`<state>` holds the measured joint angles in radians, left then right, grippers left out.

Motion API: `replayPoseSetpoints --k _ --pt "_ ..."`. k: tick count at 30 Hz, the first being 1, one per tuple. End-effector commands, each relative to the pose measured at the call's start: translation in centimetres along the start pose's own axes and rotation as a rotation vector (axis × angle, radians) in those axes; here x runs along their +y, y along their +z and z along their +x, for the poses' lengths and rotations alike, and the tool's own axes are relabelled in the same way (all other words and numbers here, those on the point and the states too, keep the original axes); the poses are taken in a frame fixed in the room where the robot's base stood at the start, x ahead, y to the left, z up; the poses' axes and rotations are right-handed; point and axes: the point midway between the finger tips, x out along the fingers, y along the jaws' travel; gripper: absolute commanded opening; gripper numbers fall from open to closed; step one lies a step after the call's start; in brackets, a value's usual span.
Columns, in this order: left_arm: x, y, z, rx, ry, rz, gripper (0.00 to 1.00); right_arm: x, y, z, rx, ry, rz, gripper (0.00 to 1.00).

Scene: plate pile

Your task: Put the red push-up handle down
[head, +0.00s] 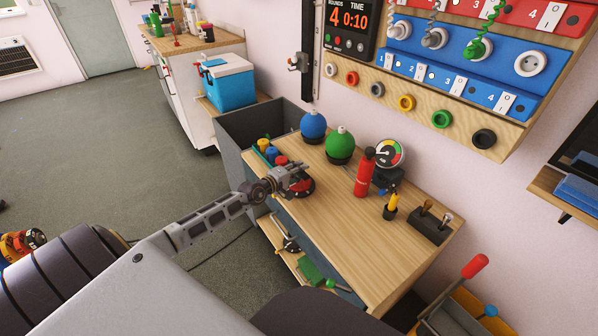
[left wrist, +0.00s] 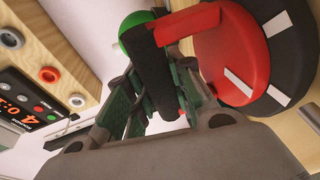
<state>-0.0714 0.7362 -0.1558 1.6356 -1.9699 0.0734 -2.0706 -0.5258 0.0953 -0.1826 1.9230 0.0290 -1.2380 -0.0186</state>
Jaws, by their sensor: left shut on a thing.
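The red push-up handle (head: 306,185) is at the left part of the wooden table top (head: 365,235). In the left wrist view it shows a red disc (left wrist: 235,55) with white stripes, a black round base (left wrist: 292,45) and a dark grip bar (left wrist: 150,75) with a red end piece. My left gripper (head: 292,180) is shut on the handle, with its fingers (left wrist: 155,98) around the dark bar. Whether the base touches the table top or hangs just above it cannot be told. My right gripper is not in view.
Behind the handle stand a blue ball (head: 313,125) and a green ball (head: 340,145). A tray of coloured pieces (head: 270,151) is at the back left. A red bottle (head: 363,175), a gauge (head: 390,154) and a black block (head: 430,227) stand to the right. The front middle is clear.

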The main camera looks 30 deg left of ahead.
Motion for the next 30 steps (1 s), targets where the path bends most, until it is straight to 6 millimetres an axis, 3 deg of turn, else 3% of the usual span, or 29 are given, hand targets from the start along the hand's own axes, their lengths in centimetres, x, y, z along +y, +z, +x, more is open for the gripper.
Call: replayPoseSetpoints --k 14,15,19,30 --pt "0.17 -0.07 0.08 0.001 0.007 0.001 0.00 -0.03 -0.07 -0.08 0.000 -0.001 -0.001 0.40" --pt "-0.14 0.00 0.03 0.000 0.000 0.000 0.28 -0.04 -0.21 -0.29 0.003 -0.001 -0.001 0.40" --pt "-0.13 0.00 0.03 0.000 0.000 0.000 0.45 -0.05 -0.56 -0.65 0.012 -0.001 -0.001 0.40" --pt "-0.10 0.00 0.02 0.000 0.000 0.000 0.45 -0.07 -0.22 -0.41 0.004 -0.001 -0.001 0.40"
